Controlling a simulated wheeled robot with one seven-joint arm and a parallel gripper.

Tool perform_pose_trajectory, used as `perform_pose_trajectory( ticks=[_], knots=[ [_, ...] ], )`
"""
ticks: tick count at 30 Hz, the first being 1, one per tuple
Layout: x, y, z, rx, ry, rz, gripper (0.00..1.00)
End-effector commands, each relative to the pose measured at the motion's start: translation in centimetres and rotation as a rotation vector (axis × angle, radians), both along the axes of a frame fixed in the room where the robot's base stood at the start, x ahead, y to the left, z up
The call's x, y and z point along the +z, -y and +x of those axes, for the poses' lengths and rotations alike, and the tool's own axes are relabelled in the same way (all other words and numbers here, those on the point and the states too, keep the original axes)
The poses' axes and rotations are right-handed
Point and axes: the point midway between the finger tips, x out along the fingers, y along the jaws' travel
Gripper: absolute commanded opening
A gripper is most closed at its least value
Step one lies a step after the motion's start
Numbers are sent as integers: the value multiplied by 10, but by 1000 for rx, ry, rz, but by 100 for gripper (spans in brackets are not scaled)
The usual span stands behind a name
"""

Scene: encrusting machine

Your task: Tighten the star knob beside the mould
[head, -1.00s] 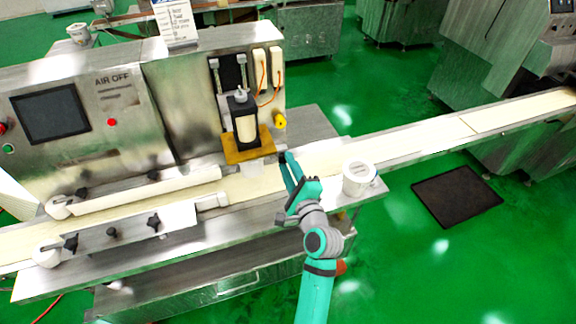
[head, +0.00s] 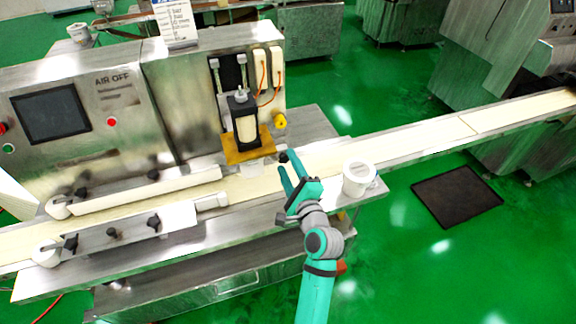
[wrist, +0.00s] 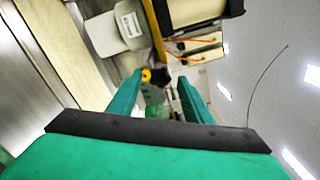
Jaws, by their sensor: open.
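The mould is a black block with a pale front (head: 246,128) on a yellow plate (head: 250,148) at the machine's front. A small black star knob (head: 283,157) sits to the right of the plate. It also shows in the wrist view as a dark lobed knob (wrist: 161,78). My gripper (head: 285,162) is open, its teal fingers pointing at the knob. In the wrist view my gripper (wrist: 160,84) has its fingertips on either side of the knob in the picture. I cannot tell whether they touch it.
A yellow knob (head: 280,120) is on the machine face behind. White guide rollers and other black knobs (head: 153,222) lie to the left. The conveyor belt (head: 400,145) is clear.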

Motion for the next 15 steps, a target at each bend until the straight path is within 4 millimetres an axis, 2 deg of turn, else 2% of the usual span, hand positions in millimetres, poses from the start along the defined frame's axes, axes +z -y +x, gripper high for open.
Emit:
perform_pose_trajectory(
  ticks=[5, 15],
  knots=[
    [-1, 7, -18, -3, -1, 1, 45],
    [-1, 25, -77, -2, -1, 2, 45]
  ],
)
